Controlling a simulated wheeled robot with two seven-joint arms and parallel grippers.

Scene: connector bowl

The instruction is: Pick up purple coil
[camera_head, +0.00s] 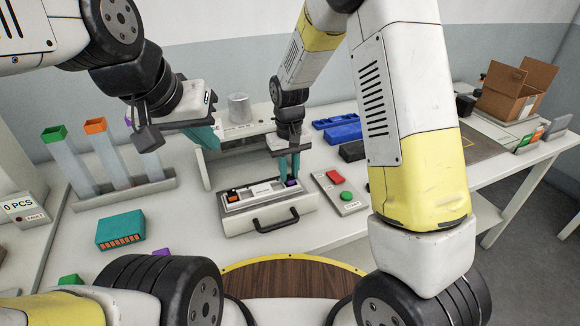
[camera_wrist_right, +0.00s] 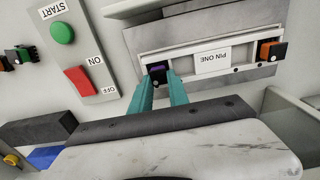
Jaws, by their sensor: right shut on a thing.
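The purple coil (camera_head: 292,183) sits at the right end of the white slotted fixture (camera_head: 240,204). My right gripper (camera_head: 290,164) reaches down over it, with its teal fingers shut on the coil. In the right wrist view the purple coil (camera_wrist_right: 158,76) shows between the fingertips (camera_wrist_right: 162,86), at the end of the fixture, partly hidden by the fingers. My left gripper (camera_head: 206,138) hangs in the air at the left, away from the coil; its teal fingers are seen edge-on, so I cannot tell how far apart they are.
An orange connector (camera_head: 233,196) sits at the fixture's other end. A button panel (camera_head: 340,192) with red and green buttons stands right of it. Upright tubes (camera_head: 104,160) with coloured tops stand at the left, near a teal box (camera_head: 120,230). Blue trays (camera_head: 340,130) lie behind.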

